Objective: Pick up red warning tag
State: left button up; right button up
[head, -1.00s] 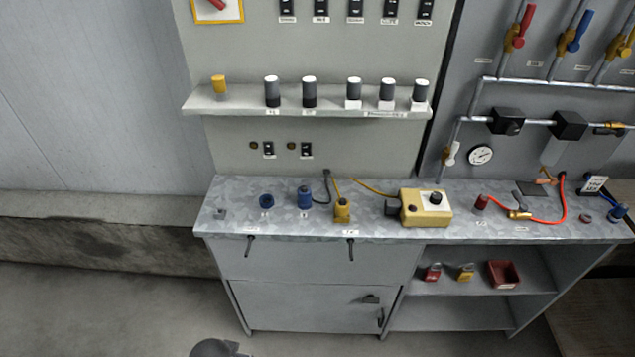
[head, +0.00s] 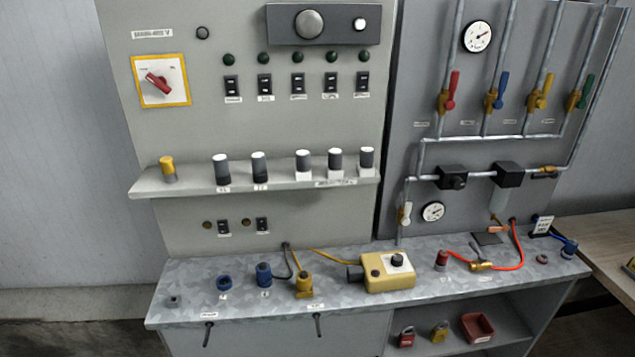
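I cannot make out a red warning tag for certain in the head view. The red items low on the right are a red padlock (head: 406,337) and a small red open bin (head: 477,327) on the shelf under the bench. A yellow padlock (head: 439,331) stands between them. A small white sign with dark print (head: 542,226) stands at the right back of the bench. Neither of my grippers is in view.
A galvanised bench top (head: 340,302) carries blue and yellow connectors, a yellow control box (head: 387,271) and a red hose (head: 519,247). A narrow ledge (head: 200,190) with several capped cylinders juts out above. A wooden table (head: 605,245) stands at the right.

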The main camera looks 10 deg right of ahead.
aim_at(406, 339)
jog(key=z, duration=1)
